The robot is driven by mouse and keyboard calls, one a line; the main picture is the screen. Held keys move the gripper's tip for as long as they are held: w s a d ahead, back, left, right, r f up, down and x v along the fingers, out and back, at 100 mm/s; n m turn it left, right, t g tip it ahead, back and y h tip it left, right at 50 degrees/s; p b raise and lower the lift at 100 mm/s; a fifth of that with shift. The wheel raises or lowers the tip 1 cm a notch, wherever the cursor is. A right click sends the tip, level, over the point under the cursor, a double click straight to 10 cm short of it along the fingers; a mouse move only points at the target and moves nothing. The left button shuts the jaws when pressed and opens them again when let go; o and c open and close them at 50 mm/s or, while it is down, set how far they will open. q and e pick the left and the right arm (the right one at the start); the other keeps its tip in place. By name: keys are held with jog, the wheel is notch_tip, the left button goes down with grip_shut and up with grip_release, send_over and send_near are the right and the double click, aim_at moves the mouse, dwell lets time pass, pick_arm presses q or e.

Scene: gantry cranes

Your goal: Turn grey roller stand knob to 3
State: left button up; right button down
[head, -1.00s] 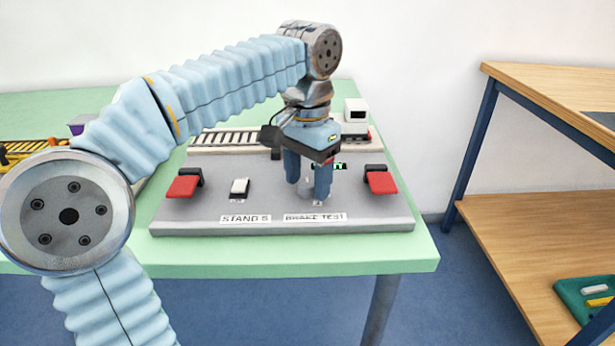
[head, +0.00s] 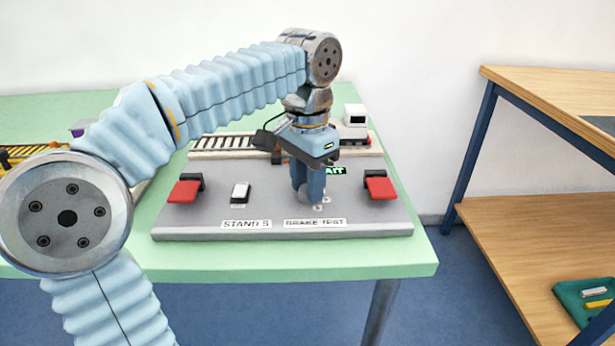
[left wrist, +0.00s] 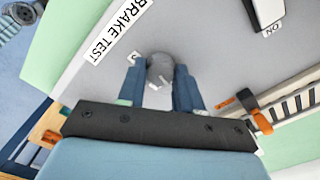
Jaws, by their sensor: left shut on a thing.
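The grey roller stand (head: 200,218) lies on the green table, with labels "STAND 5" (head: 246,224) and "BRAKE TEST" (head: 315,222) on its front. My left gripper (head: 308,196) points down at the stand behind the "BRAKE TEST" label. In the left wrist view its two blue fingers (left wrist: 158,72) are shut on the round grey knob (left wrist: 160,68), one on each side. In the head view the fingers hide most of the knob. Small white number marks lie around it, too small to read surely. My right gripper is not in view.
Red pedals (head: 185,191) and (head: 380,188) stand at the stand's left and right. A white rocker switch (head: 240,191) is left of the gripper. A small display (head: 336,171) is partly hidden behind it. Track and a white vehicle (head: 356,120) lie behind. A wooden shelf (head: 520,220) stands right.

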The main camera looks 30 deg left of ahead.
pick_arm(q)
jog(key=m+p, duration=0.2)
jog(key=m, duration=0.3)
jog(key=shift+r+p, duration=0.15)
jog(key=shift+p, duration=0.15)
jog(key=m, duration=0.3)
jog(key=shift+p, duration=0.3)
jog(key=m, duration=0.2)
jog(key=shift+m, duration=0.4)
jog(key=m, duration=1.3)
jog(key=shift+m, duration=2.2)
